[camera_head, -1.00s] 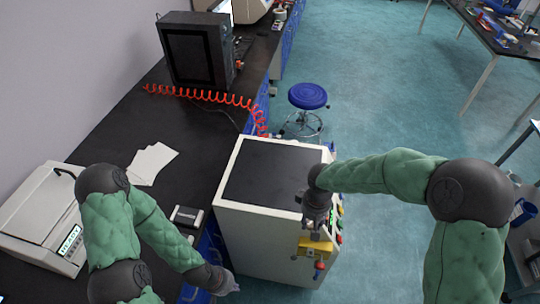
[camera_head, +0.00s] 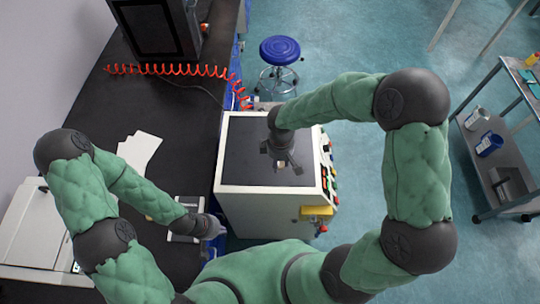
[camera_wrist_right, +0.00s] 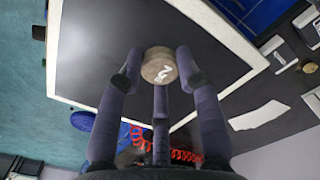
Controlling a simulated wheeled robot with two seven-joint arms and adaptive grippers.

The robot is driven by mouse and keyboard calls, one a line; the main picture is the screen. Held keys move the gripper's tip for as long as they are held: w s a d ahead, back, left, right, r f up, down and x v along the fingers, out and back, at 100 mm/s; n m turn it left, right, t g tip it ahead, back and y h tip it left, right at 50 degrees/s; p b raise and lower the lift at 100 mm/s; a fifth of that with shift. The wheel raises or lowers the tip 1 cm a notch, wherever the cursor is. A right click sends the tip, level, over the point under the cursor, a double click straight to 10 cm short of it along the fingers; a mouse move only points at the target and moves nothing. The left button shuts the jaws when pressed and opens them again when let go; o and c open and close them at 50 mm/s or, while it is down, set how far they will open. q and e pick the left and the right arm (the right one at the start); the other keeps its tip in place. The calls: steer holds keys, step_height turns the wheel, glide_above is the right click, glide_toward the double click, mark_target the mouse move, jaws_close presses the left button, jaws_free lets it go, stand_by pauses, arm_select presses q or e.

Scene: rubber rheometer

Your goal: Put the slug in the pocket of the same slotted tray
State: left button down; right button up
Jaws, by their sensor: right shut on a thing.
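My right gripper (camera_head: 283,163) hangs above the black top of the white cabinet. In the right wrist view its fingers (camera_wrist_right: 158,80) are closed around the slug (camera_wrist_right: 159,66), a short brownish-grey disc with a white mark like a 2 on its face.
The white cabinet (camera_head: 233,203) has coloured buttons and a yellow part (camera_head: 317,210) on its right side. White sheets (camera_head: 139,149) lie on the black bench (camera_head: 100,110). A red coiled hose (camera_head: 180,70) crosses the bench. A blue stool (camera_head: 280,50) stands behind the cabinet.

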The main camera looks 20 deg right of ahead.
glide_above(271, 162)
steer(key=f, duration=0.6)
steer(key=shift+s, duration=0.4)
steer(key=shift+w+f, duration=0.3)
steer(key=shift+f, duration=0.15)
steer(key=shift+w+a+f, duration=0.1)
steer(key=shift+f, duration=1.5)
steer(key=shift+f, duration=0.1)
steer(key=shift+f+b, duration=0.1)
steer(key=shift+b, duration=0.2)
steer(key=o, duration=0.9)
